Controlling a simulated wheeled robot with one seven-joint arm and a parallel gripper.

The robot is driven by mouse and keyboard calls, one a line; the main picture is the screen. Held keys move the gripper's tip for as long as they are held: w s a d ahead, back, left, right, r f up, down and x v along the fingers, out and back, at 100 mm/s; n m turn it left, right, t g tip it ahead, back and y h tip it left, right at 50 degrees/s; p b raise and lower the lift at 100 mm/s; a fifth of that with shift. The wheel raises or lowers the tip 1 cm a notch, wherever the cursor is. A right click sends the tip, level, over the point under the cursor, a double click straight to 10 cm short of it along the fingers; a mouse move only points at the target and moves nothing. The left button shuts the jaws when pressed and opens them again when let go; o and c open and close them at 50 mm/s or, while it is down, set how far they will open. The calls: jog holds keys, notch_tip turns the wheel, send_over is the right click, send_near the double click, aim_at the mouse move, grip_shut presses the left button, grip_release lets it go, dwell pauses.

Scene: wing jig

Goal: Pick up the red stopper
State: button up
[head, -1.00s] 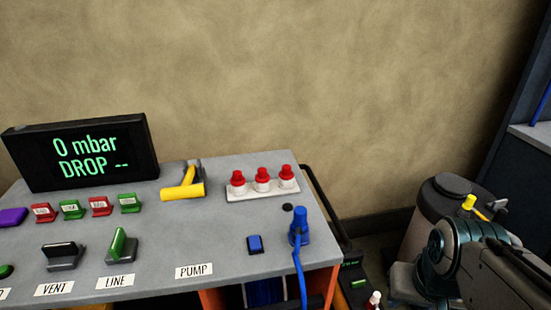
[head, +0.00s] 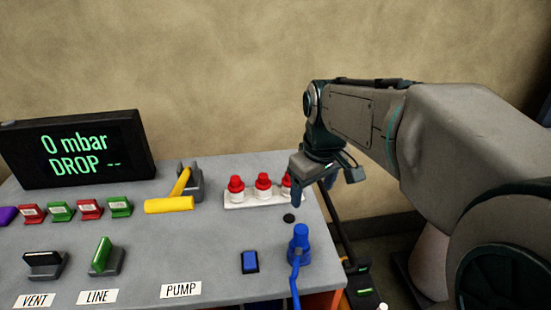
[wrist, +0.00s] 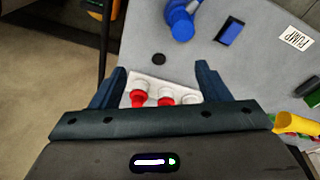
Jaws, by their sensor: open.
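Three white bottles with red stoppers stand in a row on a white rack (head: 232,204) at the back right of the grey bench. The left red stopper (head: 236,184) and middle red stopper (head: 263,181) show fully in the head view. The right red stopper (head: 286,181) is partly hidden by my gripper (head: 311,193). In the wrist view, my gripper (wrist: 161,68) is open and empty, its fingers on either side of the rack (wrist: 150,83). Two red stoppers show there, one at left (wrist: 138,98) and one in the middle (wrist: 166,101); the gripper body covers the third's top.
A yellow T-handle (head: 170,205) stands left of the rack. A blue plug (head: 300,246) with a cable and a blue switch (head: 250,261) are nearer the front. A black hole (head: 289,217) lies before the rack. A display (head: 76,150) stands at the back left.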

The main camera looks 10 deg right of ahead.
jog(key=w+n+g, duration=0.2)
jog(key=w+n, duration=0.8)
jog(key=w, duration=1.1)
notch_tip(320, 180, down, 7)
jog(key=shift+w+f, duration=0.1)
jog(key=shift+f, duration=0.05)
jog(key=shift+s+a+f+p, duration=0.1)
jog(key=shift+f+p, duration=0.1)
jog(key=shift+f, duration=0.7)
jog(key=shift+s+a+f+p, duration=0.1)
jog(key=shift+a+f+p, duration=0.05)
jog(key=shift+f, duration=0.75)
jog(key=shift+a+f+p, duration=0.1)
jog(key=shift+f+p, duration=0.1)
jog(key=shift+f, duration=0.7)
jog(key=c, duration=1.1)
